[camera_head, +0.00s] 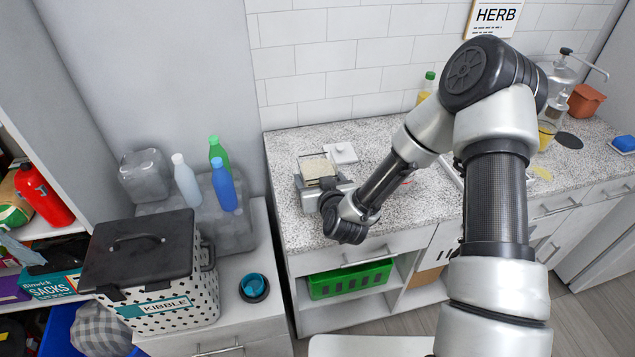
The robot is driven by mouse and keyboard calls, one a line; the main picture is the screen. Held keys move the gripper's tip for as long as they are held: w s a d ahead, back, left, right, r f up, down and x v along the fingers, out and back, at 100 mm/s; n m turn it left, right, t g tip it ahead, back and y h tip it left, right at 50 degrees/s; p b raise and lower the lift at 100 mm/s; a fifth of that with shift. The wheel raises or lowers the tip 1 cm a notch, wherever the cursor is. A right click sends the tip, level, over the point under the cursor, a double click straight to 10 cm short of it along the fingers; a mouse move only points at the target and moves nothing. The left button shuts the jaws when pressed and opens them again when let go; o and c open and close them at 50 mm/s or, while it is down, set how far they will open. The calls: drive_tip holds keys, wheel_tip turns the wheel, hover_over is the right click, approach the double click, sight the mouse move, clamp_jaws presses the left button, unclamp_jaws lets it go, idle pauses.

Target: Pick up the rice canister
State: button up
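A small square container with pale, rice-like contents (317,168) stands on the speckled counter near its left end. It looks like the rice canister, though no label can be read. A flat white lid-like piece with a knob (341,153) lies just behind it to the right. My gripper (327,184) is at the front of the container, with my arm reaching in from the right. My wrist and the gripper body hide the container's lower front. Whether the fingers touch it, or are open or shut, cannot be made out.
A tiled wall rises behind the counter (290,215). A dotted kibble bin (170,300), bottles (222,190) and a blue cup (254,286) stand on the lower cabinet at left. A green crate (350,280) sits on the shelf below. The counter's front left is clear.

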drive_tip(key=shift+r, duration=0.25)
